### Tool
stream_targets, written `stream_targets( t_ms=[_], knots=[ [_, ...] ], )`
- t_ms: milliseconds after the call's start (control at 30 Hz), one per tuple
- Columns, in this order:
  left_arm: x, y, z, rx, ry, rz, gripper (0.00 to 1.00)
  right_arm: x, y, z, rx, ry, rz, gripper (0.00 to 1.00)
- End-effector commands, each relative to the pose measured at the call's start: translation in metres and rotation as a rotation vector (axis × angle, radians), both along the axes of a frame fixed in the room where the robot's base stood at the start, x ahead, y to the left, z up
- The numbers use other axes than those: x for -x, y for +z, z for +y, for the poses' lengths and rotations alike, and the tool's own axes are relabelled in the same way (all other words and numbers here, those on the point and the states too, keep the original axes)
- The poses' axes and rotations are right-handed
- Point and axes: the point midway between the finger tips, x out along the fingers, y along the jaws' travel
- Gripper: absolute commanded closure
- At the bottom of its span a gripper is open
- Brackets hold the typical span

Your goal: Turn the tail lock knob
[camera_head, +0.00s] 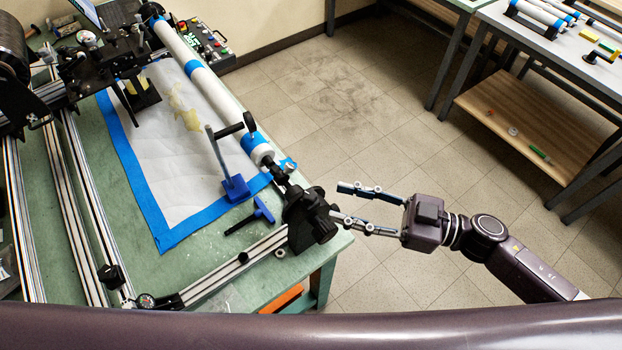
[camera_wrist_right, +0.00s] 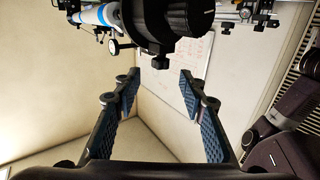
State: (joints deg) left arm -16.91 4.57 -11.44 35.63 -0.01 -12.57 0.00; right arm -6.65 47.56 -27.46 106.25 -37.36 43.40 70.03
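The black tailstock (camera_head: 303,212) sits at the right front corner of the green bench, at the end of the white and blue tube (camera_head: 207,78). A dark rounded knob-like part (camera_head: 325,231) sticks out of its front side; I cannot tell for sure that it is the tail lock knob. My right gripper (camera_head: 337,200) is open and empty, just right of the tailstock, its fingers pointing at it. In the right wrist view the tailstock (camera_wrist_right: 178,22) is at the top, with a small black knob-like piece (camera_wrist_right: 160,62) between and beyond the open fingertips. My left gripper is not in view.
A blue clamp stand (camera_head: 235,188) and a blue T-handled tool (camera_head: 262,212) are on the bench beside the tailstock. Metal rails (camera_head: 85,190) run along the bench. The tiled floor right of the bench is open, with another workbench (camera_head: 560,50) at the upper right.

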Motion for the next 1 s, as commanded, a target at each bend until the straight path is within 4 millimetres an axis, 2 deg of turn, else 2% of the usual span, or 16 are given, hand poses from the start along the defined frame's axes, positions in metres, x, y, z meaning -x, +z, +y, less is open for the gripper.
stream_targets(
  t_ms=[233, 500, 867, 1000],
  knots=[
    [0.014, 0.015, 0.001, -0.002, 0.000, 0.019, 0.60, -0.011, 0.005, 0.033, -0.005, -0.001, -0.001, 0.62],
    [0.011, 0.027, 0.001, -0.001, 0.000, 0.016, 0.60, -0.021, 0.002, 0.065, -0.003, -0.002, -0.001, 0.62],
    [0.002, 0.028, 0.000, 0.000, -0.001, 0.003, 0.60, -0.023, 0.000, 0.071, -0.001, -0.003, 0.000, 0.62],
    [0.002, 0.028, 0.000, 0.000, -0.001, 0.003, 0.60, -0.023, 0.000, 0.071, -0.001, -0.003, 0.000, 0.74]
  ],
)
